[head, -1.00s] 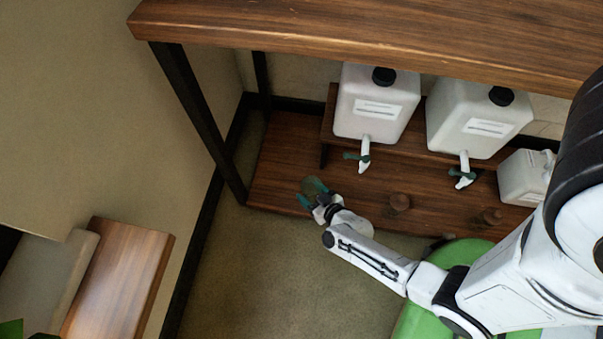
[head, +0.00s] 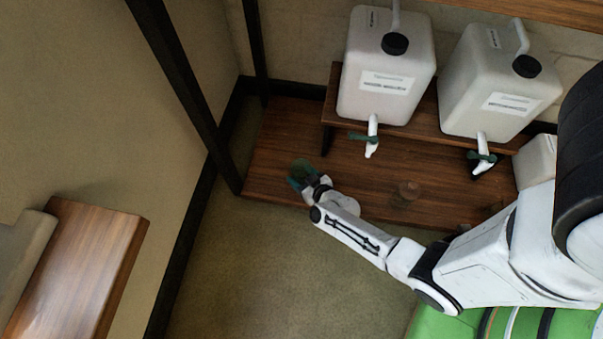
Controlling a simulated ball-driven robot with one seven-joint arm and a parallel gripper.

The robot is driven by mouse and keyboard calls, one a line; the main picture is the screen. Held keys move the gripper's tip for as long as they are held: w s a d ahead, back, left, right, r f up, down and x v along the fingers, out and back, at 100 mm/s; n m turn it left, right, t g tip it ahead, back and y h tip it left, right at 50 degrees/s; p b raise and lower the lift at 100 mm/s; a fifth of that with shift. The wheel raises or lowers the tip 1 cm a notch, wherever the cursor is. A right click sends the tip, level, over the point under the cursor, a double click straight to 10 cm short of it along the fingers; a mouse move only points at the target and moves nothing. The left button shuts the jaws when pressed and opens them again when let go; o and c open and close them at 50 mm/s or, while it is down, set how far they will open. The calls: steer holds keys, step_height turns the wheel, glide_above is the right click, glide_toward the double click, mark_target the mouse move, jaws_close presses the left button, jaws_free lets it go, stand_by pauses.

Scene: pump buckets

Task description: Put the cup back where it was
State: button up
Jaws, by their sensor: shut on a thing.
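My gripper (head: 298,180) is at the left end of the low wooden shelf (head: 270,140), over its front edge. It is shut on a cup (head: 302,168). The cup looks small, dark and greenish, and the teal fingers partly hide it. I cannot tell whether the cup touches the shelf. A brown, see-through cup-like thing (head: 407,192) stands on the shelf to the right of my gripper, apart from it.
Two white jugs with taps, a left one (head: 385,75) and a right one (head: 492,85), stand on a raised step behind. A third white container (head: 535,160) is partly hidden by my arm. A dark post (head: 185,85) rises at the left. Carpet (head: 245,270) lies in front.

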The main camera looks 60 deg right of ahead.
steer(key=shift+f, duration=0.3)
steer(key=o, duration=1.3)
steer(key=shift+c, duration=0.2)
